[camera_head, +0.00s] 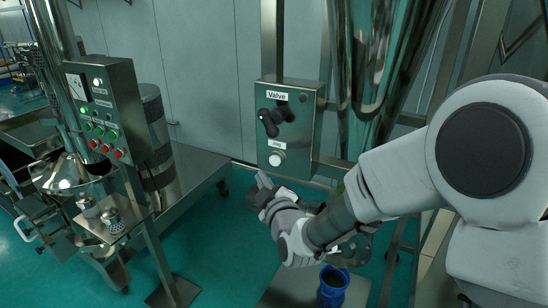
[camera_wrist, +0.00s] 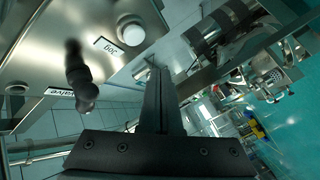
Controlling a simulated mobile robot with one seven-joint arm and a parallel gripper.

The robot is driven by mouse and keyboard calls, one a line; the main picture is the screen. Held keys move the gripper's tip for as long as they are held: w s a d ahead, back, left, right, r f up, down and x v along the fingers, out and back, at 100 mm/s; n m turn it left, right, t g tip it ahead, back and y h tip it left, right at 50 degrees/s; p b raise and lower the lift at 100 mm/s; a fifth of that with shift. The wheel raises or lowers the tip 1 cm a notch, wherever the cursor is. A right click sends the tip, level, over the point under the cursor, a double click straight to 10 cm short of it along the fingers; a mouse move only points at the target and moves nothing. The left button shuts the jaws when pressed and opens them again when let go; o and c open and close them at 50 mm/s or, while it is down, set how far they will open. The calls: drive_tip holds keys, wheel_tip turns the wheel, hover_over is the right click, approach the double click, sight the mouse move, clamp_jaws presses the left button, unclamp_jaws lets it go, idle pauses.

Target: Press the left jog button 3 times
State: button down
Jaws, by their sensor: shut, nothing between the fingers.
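The white round jog button (camera_head: 276,160) sits low on a grey metal control box (camera_head: 312,130), under a small "Jog" label. In the wrist view the white button (camera_wrist: 133,34) is at the upper middle, beside its label. My gripper (camera_head: 262,180) is shut and empty, just below and slightly left of the button in the head view. In the wrist view its closed dark fingers (camera_wrist: 157,75) point up toward the button's side, with a visible gap. The fingertips do not appear to touch the button. The exact depth gap cannot be told.
A black valve handle (camera_head: 268,120) juts out above the jog button on the same box. A panel with green and red buttons (camera_head: 105,120) stands at the left beside a metal table (camera_head: 190,170). A blue container (camera_head: 333,282) stands below my arm.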

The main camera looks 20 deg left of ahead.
sight(275, 161)
drive_tip(key=shift+w+d+b, duration=0.2)
drive_tip(key=shift+w+b, duration=0.35)
drive_tip(key=shift+w, duration=1.4)
drive_tip(key=shift+w+f+b, duration=0.1)
drive_tip(key=shift+w+b, duration=0.05)
drive_tip(key=shift+b, duration=0.15)
idle(0.3)
drive_tip(key=shift+w, duration=0.25)
